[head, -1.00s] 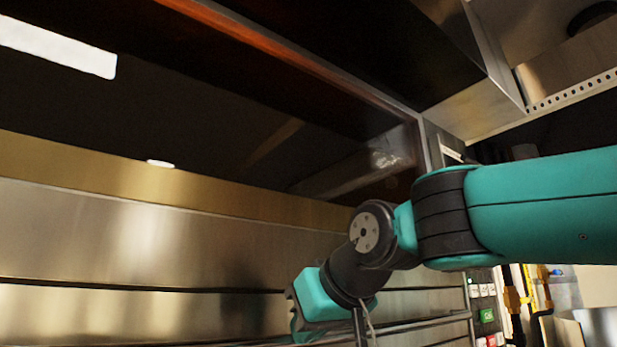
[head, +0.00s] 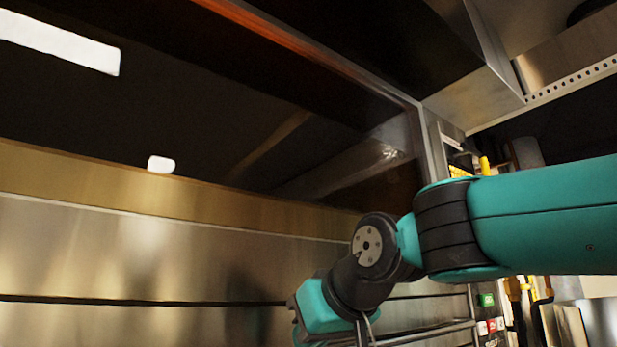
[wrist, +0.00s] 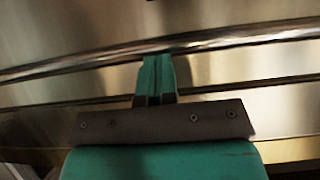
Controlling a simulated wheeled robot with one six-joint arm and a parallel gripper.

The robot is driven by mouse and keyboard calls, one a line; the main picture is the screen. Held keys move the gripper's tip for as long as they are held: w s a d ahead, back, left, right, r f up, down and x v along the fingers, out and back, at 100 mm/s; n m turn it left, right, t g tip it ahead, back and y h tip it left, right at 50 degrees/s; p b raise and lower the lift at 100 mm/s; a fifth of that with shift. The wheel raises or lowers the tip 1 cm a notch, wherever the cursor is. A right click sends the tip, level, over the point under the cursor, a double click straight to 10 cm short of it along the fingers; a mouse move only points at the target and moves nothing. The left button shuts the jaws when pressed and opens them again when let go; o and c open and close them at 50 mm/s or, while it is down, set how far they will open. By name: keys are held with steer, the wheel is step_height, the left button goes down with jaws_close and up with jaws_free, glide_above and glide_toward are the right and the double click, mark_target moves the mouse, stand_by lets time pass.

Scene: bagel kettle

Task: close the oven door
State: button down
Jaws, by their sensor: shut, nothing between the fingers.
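The oven front fills the left of the head view, with a large dark glass pane (head: 200,110) carrying white reflections and a brushed steel panel (head: 130,245) below it. I cannot tell how far the door stands open. My gripper shows in the wrist view (wrist: 157,60), with its two teal fingers together and empty. The fingertips overlap a long horizontal steel bar (wrist: 80,62) in front of steel panelling; I cannot tell whether they touch it. In the head view the fingertips are out of sight below the bottom edge.
A steel post (head: 432,145) edges the glass at the right. Steel rails (head: 430,333) run beside my wrist at the lower right. Beyond are coloured labels (head: 487,300) and yellow fittings. A perforated steel strip (head: 570,87) is at the upper right.

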steer(key=w+a+r+p+v, duration=0.1)
steer(key=r+v, duration=0.1)
steer(key=v, duration=1.1)
steer(key=s+d+f+g+h+p, duration=0.1)
steer(key=s+d+f+g, duration=0.15)
steer(key=f, duration=0.55)
steer(key=s+d+f+g+h+p, duration=0.1)
steer(key=d+f+g+p, duration=0.15)
steer(key=f, duration=0.45)
steer(key=s+d+f+g+p, duration=0.1)
steer(key=s+d+f+g, duration=0.3)
steer(key=s+f, duration=0.9)
steer(key=shift+d+f, duration=0.2)
steer(key=shift+d, duration=0.35)
